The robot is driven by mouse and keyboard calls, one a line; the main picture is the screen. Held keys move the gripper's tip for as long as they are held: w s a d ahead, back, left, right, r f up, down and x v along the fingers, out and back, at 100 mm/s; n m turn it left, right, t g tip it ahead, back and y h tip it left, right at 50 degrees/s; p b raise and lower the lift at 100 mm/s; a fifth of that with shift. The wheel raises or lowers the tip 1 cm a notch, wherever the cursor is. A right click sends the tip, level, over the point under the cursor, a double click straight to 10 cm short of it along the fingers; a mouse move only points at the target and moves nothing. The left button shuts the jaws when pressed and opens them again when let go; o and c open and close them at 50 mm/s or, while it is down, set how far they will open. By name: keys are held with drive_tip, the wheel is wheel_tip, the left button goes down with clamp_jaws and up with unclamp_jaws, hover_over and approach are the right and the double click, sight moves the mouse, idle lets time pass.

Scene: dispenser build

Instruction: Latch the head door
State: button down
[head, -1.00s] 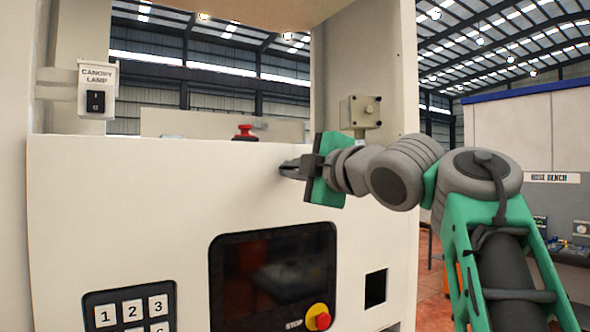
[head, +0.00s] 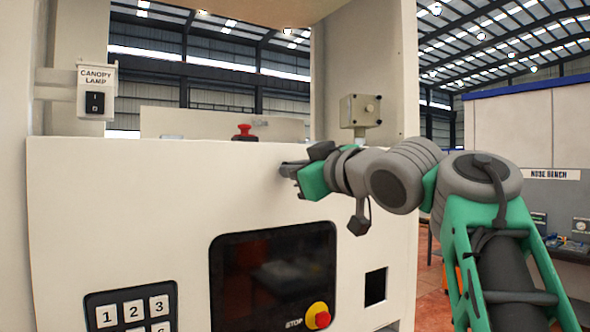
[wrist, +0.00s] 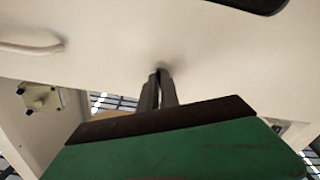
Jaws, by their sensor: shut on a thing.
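The large cream front panel (head: 120,210), apparently the head door, stands upright across the head view and looks flush. It also fills the upper part of the wrist view (wrist: 110,25). My gripper (head: 285,168) is at the panel's upper right, its fingertips against or very near the face. In the wrist view my gripper's fingers (wrist: 161,76) are close together, shut on a small part at the panel. That part, perhaps the latch knob, is hidden by the fingers, so its turned position cannot be told.
A dark screen (head: 270,265) with a red stop button (head: 318,316) lies below my gripper. A keypad (head: 130,312) is at lower left. A red button (head: 244,132) and a grey box (head: 360,110) stand above the panel's top edge. A lamp switch (head: 96,97) is at upper left.

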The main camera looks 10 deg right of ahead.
drive_tip(key=shift+m, duration=2.3)
drive_tip(key=c, duration=1.6)
unclamp_jaws()
drive_tip(key=b+v, duration=0.1)
drive_tip(key=v, duration=0.7)
drive_tip(key=shift+w, duration=0.1)
